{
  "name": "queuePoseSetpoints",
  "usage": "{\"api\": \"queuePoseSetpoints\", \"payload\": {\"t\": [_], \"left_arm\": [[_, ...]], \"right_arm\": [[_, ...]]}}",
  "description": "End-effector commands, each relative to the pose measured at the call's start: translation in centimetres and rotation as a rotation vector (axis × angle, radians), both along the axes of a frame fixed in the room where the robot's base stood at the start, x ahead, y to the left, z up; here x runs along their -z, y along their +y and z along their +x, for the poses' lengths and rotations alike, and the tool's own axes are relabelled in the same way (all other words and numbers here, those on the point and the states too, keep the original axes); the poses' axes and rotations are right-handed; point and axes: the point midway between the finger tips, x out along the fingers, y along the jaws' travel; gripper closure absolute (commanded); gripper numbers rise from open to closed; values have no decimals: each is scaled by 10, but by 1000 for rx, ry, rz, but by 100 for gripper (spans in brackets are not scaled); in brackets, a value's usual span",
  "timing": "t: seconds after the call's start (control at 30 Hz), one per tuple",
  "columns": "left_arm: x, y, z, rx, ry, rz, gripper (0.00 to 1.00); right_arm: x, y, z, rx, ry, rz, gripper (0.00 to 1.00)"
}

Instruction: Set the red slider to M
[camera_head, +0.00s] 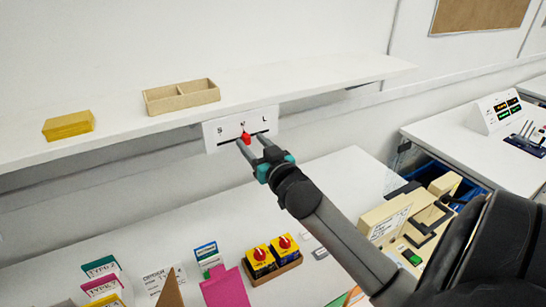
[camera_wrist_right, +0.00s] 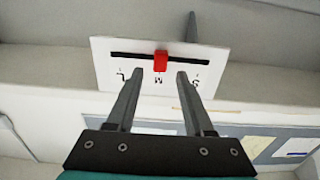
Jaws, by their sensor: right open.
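The white panel (camera_head: 214,136) is fixed under the front of the shelf, with the letters S, M and L and a dark slot. In the right wrist view the panel (camera_wrist_right: 105,60) appears upside down. The red slider (camera_head: 246,138) sits in the slot at the middle letter M. In the wrist view the slider (camera_wrist_right: 160,61) lines up with M. My right gripper (camera_head: 252,140) is open at the panel, its fingertips (camera_wrist_right: 158,75) on either side of the slider's line. A gap shows beside the slider on both sides. My left gripper is not in view.
On the shelf (camera_head: 300,78) stand a wooden divided tray (camera_head: 182,97) and a yellow box (camera_head: 68,125). The table below holds two yellow switches with red knobs (camera_head: 272,256), cards and a pink piece (camera_head: 226,288). A control console (camera_head: 496,110) stands at right. Air around the panel is free.

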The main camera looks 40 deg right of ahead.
Motion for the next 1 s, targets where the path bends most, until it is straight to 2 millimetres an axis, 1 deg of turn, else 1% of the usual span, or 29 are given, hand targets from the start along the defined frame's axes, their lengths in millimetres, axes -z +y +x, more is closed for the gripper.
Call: {"api": "queuePoseSetpoints", "payload": {"t": [0.1, 0.6, 0.8, 1.0], "left_arm": [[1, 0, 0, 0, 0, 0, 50], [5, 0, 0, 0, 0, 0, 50], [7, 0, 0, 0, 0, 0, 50], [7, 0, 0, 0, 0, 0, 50]], "right_arm": [[2, 5, -19, 0, 2, 3, 48], [2, 24, -99, 1, 4, 3, 48], [1, 29, -122, 1, 2, 3, 48], [0, 31, -132, 1, 2, 0, 48]]}}
